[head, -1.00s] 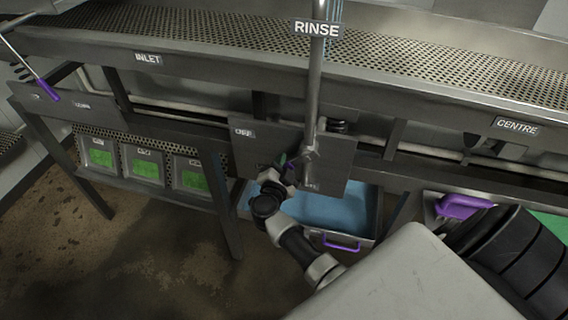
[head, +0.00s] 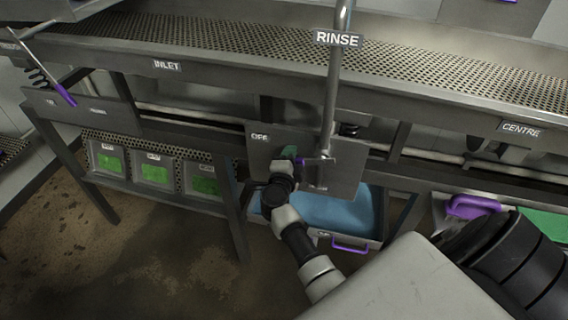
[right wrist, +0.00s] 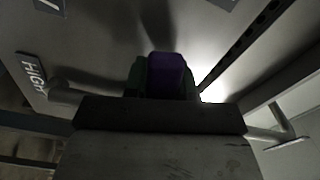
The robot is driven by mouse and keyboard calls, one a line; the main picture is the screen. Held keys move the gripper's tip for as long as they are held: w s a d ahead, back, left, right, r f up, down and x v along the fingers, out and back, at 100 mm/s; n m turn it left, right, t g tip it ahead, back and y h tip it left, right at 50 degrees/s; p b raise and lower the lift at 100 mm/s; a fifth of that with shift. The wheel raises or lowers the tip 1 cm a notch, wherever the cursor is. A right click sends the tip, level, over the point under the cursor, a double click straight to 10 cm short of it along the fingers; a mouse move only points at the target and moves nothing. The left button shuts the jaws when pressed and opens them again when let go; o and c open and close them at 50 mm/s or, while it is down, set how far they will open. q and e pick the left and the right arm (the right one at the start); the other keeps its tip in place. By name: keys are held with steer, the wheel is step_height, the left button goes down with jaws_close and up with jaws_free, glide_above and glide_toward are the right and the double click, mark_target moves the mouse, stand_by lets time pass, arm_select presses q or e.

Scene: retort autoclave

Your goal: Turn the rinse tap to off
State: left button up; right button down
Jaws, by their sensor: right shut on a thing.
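The rinse tap is a grey pipe (head: 334,95) with a RINSE sign (head: 338,39), in front of a grey panel (head: 345,178). An OFF label (head: 259,136) is at the panel's upper left. The tap's short lever (head: 314,161) points left from the pipe, with a purple grip that also shows in the right wrist view (right wrist: 167,72). My right gripper (head: 292,157) is shut on this grip, its green fingers on either side of it. A HIGH label (right wrist: 31,73) shows at left in the wrist view. My left gripper is out of view.
A perforated conveyor bed (head: 230,60) runs above the panel. A blue-filled tray (head: 347,208) with a purple handle sits below it. Framed green panels (head: 153,174) are at left. Another purple handle (head: 470,206) is near my right arm.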

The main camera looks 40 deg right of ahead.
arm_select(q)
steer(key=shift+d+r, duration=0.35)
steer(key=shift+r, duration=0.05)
arm_select(e)
step_height(320, 180, up, 2)
steer(key=m, duration=0.3)
steer(key=shift+w+a+r, duration=0.15)
steer(key=shift+r, duration=0.05)
steer(key=c, duration=0.9)
jaws_free()
steer(key=shift+p, duration=0.3)
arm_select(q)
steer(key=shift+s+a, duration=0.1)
